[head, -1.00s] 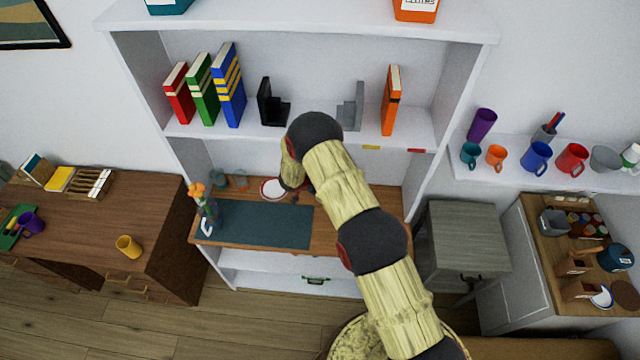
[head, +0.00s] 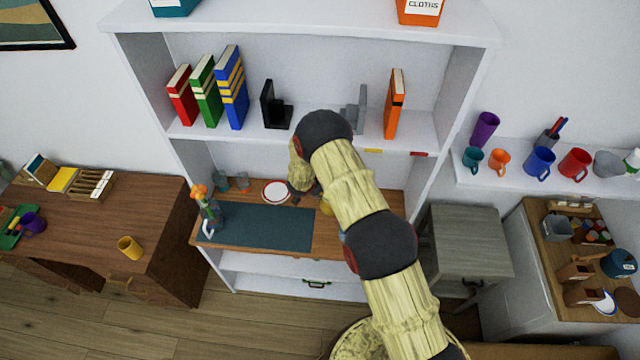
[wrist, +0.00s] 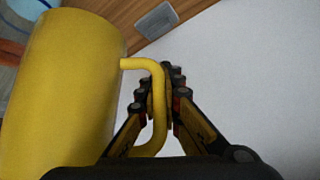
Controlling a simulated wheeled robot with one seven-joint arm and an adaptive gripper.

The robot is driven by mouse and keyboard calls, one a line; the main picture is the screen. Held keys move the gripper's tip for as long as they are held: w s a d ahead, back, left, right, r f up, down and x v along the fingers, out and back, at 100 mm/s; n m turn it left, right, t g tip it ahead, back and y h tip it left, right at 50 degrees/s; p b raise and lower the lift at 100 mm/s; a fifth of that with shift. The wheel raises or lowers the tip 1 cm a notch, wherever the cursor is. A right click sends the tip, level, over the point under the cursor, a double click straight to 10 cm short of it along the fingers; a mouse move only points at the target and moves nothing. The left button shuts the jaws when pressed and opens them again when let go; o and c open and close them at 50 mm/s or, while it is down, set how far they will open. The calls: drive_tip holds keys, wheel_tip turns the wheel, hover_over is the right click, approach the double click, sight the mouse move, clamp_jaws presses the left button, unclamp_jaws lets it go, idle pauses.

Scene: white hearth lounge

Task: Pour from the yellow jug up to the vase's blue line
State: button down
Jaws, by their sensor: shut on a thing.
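The yellow jug (wrist: 60,95) fills the left of the wrist view. My gripper (wrist: 168,85) is shut on its handle (wrist: 159,105). I cannot tell whether the jug is clear of the surface. A clear vase (head: 212,212) with orange flowers stands at the left end of the desk top. Its blue line cannot be made out.
A shelf with books and bookends (head: 277,105) hangs above.

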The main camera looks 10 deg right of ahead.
drive_tip(key=f+b, duration=0.2)
drive_tip(key=shift+w+a+f+b, duration=0.1)
drive_tip(key=shift+w+f+b, duration=0.1)
drive_tip(key=shift+f+b, duration=0.15)
idle(0.4)
drive_tip(key=shift+m+t+y, duration=0.3)
drive_tip(key=shift+t+y, duration=0.2)
drive_tip(key=shift+t, duration=0.1)
drive_tip(key=shift+w+a+f+b, duration=0.1)
drive_tip(key=shift+f+b, duration=1.2)
drive_tip(key=shift+b, duration=0.8)
drive_tip(key=shift+w+a+f+b, duration=0.1)
drive_tip(key=shift+f+b, duration=1.15)
drive_tip(key=shift+b, duration=0.85)
drive_tip(key=shift+w+a+r+m+t+y+b, duration=0.1)
drive_tip(key=shift+r+m+t+y+b, duration=0.2)
drive_tip(key=shift+r+b, duration=0.95)
drive_tip(key=shift+w+r+m+t+y+b, duration=0.15)
drive_tip(key=shift+r+t+b, duration=0.25)
drive_tip(key=shift+b, duration=1.65)
drive_tip(key=shift+s+r+m+t+y+b, duration=0.1)
drive_tip(key=shift+r+m+t+y+b, duration=0.15)
drive_tip(key=shift+r+b, duration=0.45)
drive_tip(key=shift+s+r+t+y+b, duration=0.1)
drive_tip(key=shift+r+t+b, duration=0.3)
drive_tip(key=shift+b, duration=0.6)
drive_tip(key=shift+r+b, duration=0.3)
drive_tip(key=shift+b, duration=0.1)
